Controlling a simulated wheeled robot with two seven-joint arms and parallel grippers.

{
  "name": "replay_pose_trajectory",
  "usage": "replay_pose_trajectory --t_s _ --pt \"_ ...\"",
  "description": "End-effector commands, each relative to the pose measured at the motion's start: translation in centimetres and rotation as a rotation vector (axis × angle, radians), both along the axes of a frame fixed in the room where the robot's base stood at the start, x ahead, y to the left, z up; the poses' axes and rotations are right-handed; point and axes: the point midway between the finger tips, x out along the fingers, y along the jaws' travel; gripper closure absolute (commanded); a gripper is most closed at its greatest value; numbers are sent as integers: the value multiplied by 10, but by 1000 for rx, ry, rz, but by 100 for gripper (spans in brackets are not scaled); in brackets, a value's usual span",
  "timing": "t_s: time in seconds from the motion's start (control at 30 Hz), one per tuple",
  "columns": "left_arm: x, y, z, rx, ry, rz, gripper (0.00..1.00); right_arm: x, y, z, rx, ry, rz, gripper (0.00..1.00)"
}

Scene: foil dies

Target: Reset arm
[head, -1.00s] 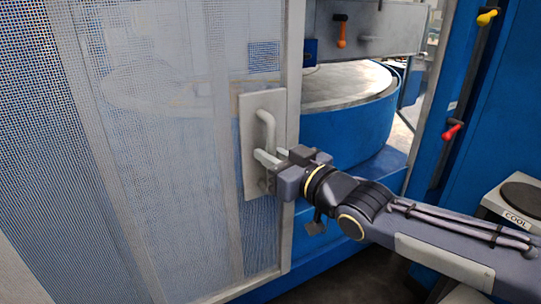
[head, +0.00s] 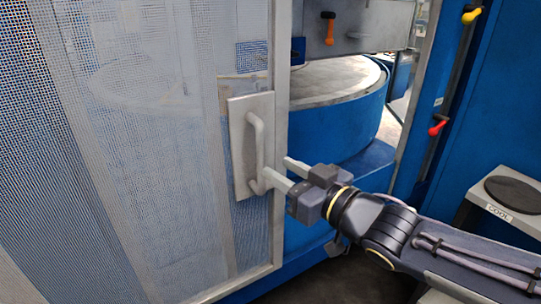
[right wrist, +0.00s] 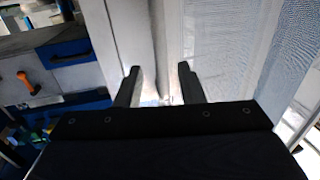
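My right gripper (head: 278,168) is in front of the mesh door's edge, beside the lower end of the pale door handle (head: 256,140). Its two fingers are apart with nothing seen held between them. In the head view the left finger overlaps the foot of the handle; I cannot tell whether they touch. In the right wrist view the open gripper (right wrist: 158,75) points at the pale door frame (right wrist: 135,35), with mesh to the right. The handle is not clear there. My left gripper is out of view.
The mesh door (head: 150,150) fills the left side. Right of it is a blue round machine bed (head: 335,120). An orange lever (head: 330,30), a yellow lever (head: 471,14) and a red lever (head: 437,127) stick out. A stand labelled COOL (head: 500,212) is at right.

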Motion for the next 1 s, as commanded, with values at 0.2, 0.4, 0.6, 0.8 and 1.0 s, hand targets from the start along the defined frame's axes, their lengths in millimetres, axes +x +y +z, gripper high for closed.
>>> replay_pose_trajectory --t_s 0.2,0.4,0.6,0.8,1.0 --pt "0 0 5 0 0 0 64 -9 -9 -1 1 2 1 65" --pt "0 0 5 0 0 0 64 -8 -8 -1 1 2 1 65" --pt "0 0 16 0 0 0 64 -3 -43 -5 -58 64 -133 65" --pt "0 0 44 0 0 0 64 -31 -163 -40 -190 379 -520 65" --pt "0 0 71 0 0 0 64 -132 -230 -91 -176 843 -680 65"
